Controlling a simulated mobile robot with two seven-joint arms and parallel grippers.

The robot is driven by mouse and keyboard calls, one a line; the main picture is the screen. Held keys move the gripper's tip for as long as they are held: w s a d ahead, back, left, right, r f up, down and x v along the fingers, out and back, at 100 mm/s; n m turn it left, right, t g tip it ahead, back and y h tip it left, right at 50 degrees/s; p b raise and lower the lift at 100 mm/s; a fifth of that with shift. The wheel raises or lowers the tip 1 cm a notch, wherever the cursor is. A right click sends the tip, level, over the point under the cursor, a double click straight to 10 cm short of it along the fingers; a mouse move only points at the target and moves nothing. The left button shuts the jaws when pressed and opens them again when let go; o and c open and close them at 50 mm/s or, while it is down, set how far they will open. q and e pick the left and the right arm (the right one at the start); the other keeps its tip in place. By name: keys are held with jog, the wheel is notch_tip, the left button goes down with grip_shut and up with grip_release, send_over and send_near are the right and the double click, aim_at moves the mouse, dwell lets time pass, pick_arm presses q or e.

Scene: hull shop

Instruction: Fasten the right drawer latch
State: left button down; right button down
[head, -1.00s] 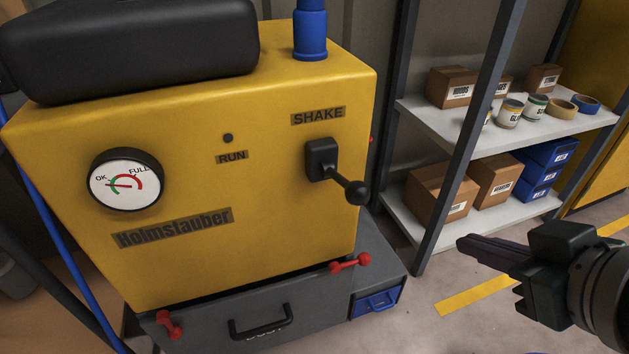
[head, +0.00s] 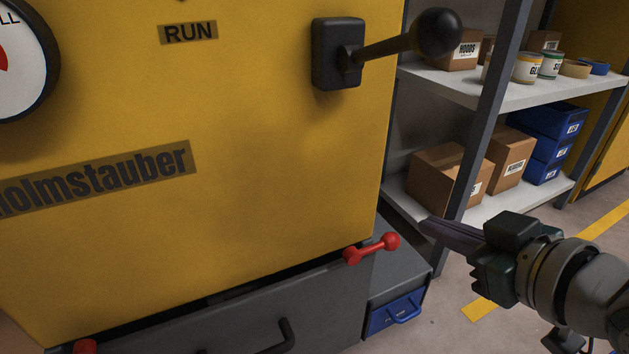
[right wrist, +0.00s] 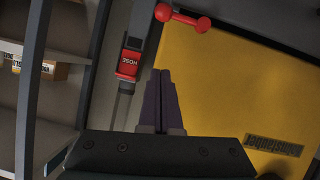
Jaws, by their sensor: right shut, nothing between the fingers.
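The right drawer latch (head: 372,248) is a red bar with a round knob at its right end. It lies nearly level, slightly tilted up to the right, at the upper right corner of the grey drawer (head: 230,315). A dark gap shows along the drawer's top edge. The latch also shows at the top of the right wrist view (right wrist: 182,18). My right gripper (head: 427,227) is shut and empty, its fingertips just right of the knob and apart from it in the picture. In the wrist view its fingers (right wrist: 161,75) point toward the latch. My left gripper is out of view.
The yellow machine body (head: 240,200) rises above the drawer, with a black lever (head: 400,45) sticking out above the latch. A blue bin (head: 396,312) sits low beside the drawer. A shelf rack (head: 485,120) with boxes stands behind my right gripper.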

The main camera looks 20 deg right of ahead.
jog(key=shift+s, duration=0.1)
jog(key=b, duration=0.7)
send_over(391, 244)
jog(key=f, duration=0.4)
jog(key=shift+a+f, duration=0.25)
jog(key=shift+f, duration=0.1)
jog(key=shift+d+f+b, duration=0.25)
jog(key=shift+f+b, duration=0.9)
jog(key=shift+s+d+f+b, duration=0.15)
jog(key=shift+s+f+b, duration=0.2)
jog(key=shift+f, duration=0.15)
jog(key=shift+w, duration=0.1)
